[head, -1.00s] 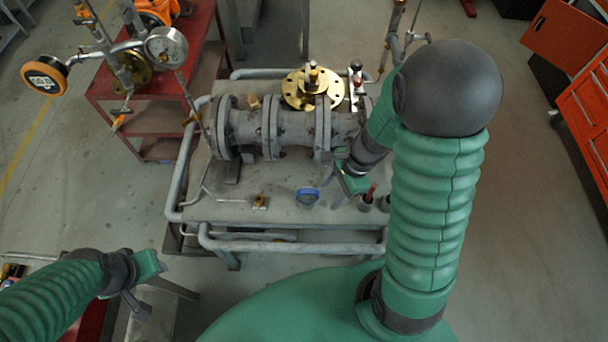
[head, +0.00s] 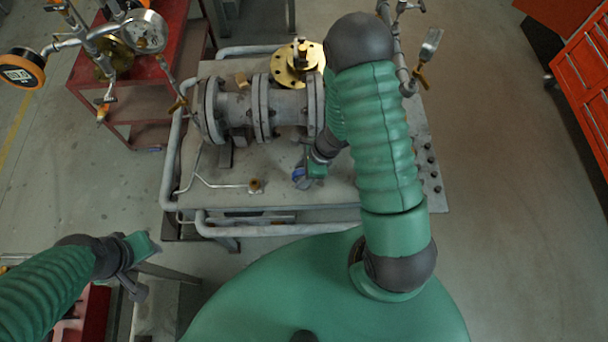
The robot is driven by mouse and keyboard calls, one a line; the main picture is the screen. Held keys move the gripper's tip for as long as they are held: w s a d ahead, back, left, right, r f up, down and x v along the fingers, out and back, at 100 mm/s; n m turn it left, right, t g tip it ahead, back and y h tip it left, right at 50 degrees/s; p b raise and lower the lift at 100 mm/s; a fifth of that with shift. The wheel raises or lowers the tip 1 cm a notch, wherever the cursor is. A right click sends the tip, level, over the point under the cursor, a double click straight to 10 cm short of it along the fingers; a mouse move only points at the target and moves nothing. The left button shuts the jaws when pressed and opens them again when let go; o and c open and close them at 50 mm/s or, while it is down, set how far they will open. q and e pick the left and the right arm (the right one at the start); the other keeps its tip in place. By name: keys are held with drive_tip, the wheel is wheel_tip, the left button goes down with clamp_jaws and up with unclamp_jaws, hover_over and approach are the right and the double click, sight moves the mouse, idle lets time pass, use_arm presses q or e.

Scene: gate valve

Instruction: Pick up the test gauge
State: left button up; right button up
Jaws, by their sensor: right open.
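The test gauge, a small round gauge with a blue rim (head: 299,180), lies on the grey bench top in front of the flanged pipe. My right gripper (head: 308,175) is right at the gauge and covers part of it from above and the right. It is open; whether a finger touches the gauge is hidden. My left gripper (head: 138,272) is low at the left, away from the bench. Its jaw opening is not clear.
The grey flanged valve body (head: 262,108) with a brass flange (head: 298,64) stands behind the gauge. A tube rail (head: 280,228) runs along the bench front. An orange gauge (head: 20,70) and a white dial gauge (head: 144,31) are on piping at upper left.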

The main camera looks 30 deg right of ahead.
drive_tip(key=shift+f, duration=0.3)
drive_tip(key=shift+a+r, duration=0.1)
drive_tip(key=shift+a, duration=0.15)
drive_tip(key=shift+a, duration=0.15)
drive_tip(key=c, duration=0.9)
clamp_jaws()
drive_tip(key=shift+r, duration=0.1)
